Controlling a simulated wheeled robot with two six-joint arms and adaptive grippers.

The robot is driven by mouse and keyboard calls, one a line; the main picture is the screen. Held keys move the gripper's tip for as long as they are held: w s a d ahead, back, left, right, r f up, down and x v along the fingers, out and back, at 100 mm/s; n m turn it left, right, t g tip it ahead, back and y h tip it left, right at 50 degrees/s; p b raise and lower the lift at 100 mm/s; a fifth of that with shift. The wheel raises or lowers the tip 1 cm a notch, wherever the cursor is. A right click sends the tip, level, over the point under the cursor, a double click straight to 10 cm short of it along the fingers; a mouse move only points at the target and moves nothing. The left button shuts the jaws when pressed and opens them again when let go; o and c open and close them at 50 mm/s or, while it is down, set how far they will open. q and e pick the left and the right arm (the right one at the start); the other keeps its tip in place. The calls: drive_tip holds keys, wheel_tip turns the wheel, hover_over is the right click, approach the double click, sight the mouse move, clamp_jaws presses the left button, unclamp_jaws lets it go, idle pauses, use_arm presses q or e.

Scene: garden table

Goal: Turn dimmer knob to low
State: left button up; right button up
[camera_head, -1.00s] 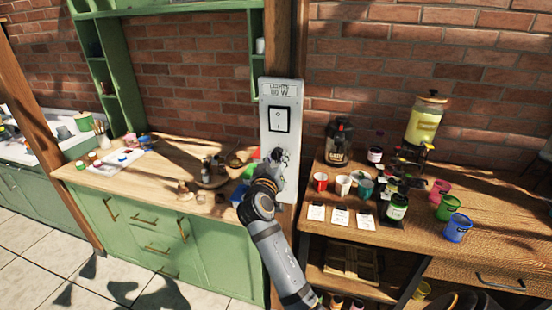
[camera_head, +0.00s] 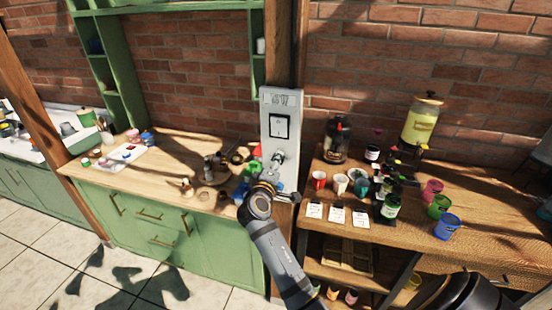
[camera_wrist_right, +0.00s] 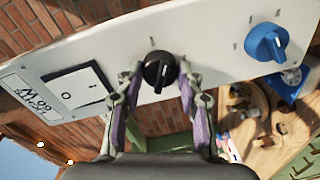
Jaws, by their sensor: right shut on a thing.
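A white switch panel (camera_head: 267,100) is fixed upright on a wooden post. It carries a rocker switch (camera_head: 280,126) and a small display at its top, too blurred to read in the head view. In the right wrist view the black dimmer knob (camera_wrist_right: 160,70) sits on the panel, with a pale line on its face. My right gripper (camera_wrist_right: 160,80) is shut on this knob, one finger on each side. In the head view the gripper (camera_head: 277,164) covers the knob. A blue knob (camera_wrist_right: 266,42) is farther along the panel, clear of the fingers. My left gripper is not in view.
A green cabinet with a wooden top (camera_head: 150,172) stands left of the post, holding paints and small items. A wooden table (camera_head: 420,250) on the right holds cups (camera_head: 318,180), cards, a coffee maker (camera_head: 336,140) and a drink dispenser (camera_head: 420,122).

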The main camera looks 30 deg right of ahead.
drive_tip(key=shift+r+n+g+p, duration=0.1)
drive_tip(key=shift+n+g+p, duration=0.2)
drive_tip(key=shift+n+p, duration=2.15)
drive_tip(key=shift+n+b, duration=0.35)
drive_tip(key=shift+n, duration=0.3)
drive_tip(key=o, duration=1.2)
drive_tip(key=shift+d, duration=0.1)
drive_tip(key=shift+c, duration=0.2)
